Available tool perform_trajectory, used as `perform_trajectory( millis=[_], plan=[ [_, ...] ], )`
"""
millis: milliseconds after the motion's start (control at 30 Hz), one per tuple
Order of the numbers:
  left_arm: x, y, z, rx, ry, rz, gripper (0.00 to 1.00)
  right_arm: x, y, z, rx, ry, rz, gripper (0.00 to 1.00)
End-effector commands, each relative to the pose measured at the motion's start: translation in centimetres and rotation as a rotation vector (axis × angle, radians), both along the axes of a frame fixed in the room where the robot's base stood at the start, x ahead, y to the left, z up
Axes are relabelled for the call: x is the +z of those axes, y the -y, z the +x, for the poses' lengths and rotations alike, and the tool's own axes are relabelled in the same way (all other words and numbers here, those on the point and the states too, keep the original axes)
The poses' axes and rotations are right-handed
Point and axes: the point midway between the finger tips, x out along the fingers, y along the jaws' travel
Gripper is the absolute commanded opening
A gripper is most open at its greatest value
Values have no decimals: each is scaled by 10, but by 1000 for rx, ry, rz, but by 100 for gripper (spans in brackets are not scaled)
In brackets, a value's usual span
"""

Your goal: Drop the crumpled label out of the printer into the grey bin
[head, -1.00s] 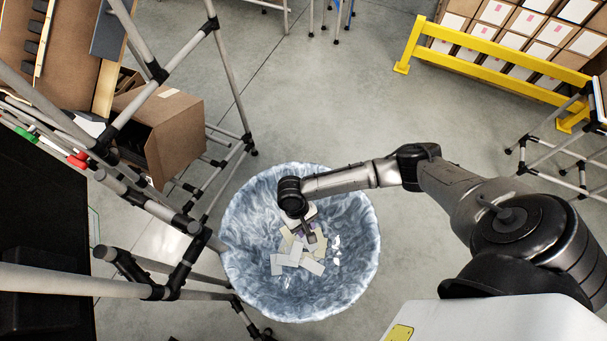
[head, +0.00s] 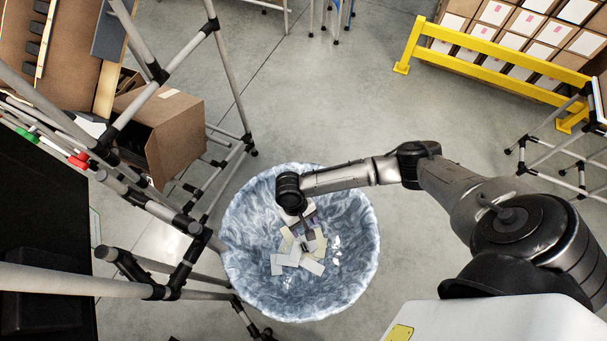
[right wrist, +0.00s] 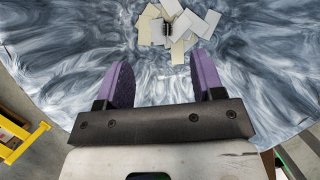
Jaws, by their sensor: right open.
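The grey bin (head: 345,200) stands on the floor in the middle of the head view, its inside a marbled blue-grey. Several pale paper pieces (head: 290,260) lie at its bottom. In the right wrist view, one small piece with dark marks (right wrist: 168,29) shows among the flat cream and white ones; I cannot tell for certain whether it is the crumpled label. My right gripper (head: 308,228) points down over the bin. In the wrist view its purple fingers (right wrist: 160,82) are apart with nothing between them. My left gripper is not in view, nor is the printer recognisable.
A tubular frame (head: 185,250) stands close along the bin's left side. An open brown carton (head: 180,135) sits tilted on a rack behind it. A yellow barrier (head: 490,70) guards stacked boxes (head: 540,30) at the top right. Bare floor (head: 310,100) lies behind the bin.

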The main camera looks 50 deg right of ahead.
Motion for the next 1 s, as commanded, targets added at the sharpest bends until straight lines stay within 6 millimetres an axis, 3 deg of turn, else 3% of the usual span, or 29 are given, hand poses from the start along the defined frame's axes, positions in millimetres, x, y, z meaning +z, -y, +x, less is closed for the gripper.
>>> perform_trajectory(
  millis=[300,500,700,1000],
  plan=[
    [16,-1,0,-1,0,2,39,62,6,25,-1,4,0,62],
    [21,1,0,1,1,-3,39,91,9,37,-1,3,0,62],
    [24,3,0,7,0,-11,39,106,11,43,-1,2,-1,62],
    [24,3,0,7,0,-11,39,111,12,45,-1,1,-1,62]
  ],
)
